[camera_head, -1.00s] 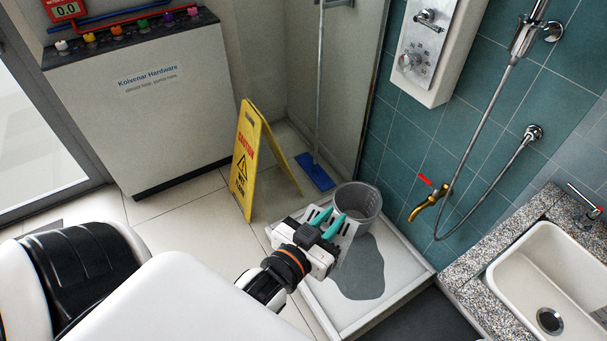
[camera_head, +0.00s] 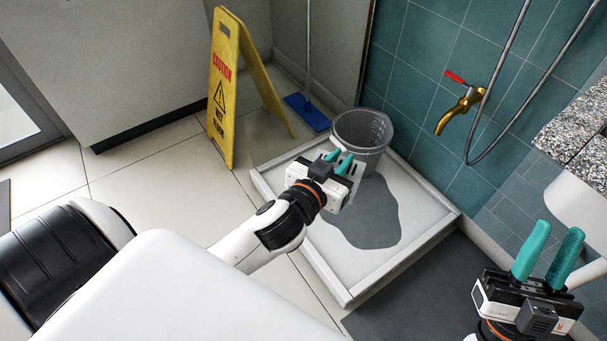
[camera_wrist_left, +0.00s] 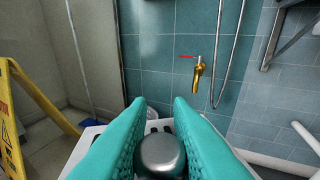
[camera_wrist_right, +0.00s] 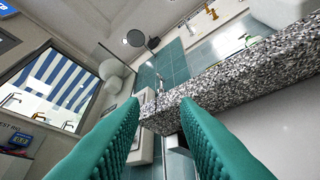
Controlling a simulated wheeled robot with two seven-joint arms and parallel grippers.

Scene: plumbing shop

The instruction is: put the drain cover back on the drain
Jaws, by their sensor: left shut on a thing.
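My left gripper (camera_head: 337,162) is shut on the grey metal knob (camera_wrist_left: 160,155) of the drain cover. The cover is a white slotted plate (camera_wrist_left: 88,137), mostly hidden behind the teal fingers in the left wrist view. In the head view, a bit of white plate (camera_head: 356,167) shows by the fingertips, over the shower tray (camera_head: 330,250) and near the bucket. I cannot see the drain opening; a grey puddle (camera_head: 368,222) covers the middle of the tray. My right gripper (camera_head: 545,252) is open and empty at the lower right, away from the tray; its fingers stand apart in its wrist view.
A grey bucket (camera_head: 362,135) stands at the tray's back corner. A yellow caution sign (camera_head: 225,95) and a blue mop head (camera_head: 307,112) stand left of it. A brass tap (camera_head: 458,110) juts from the tiled wall. A granite counter (camera_head: 575,125) is at right.

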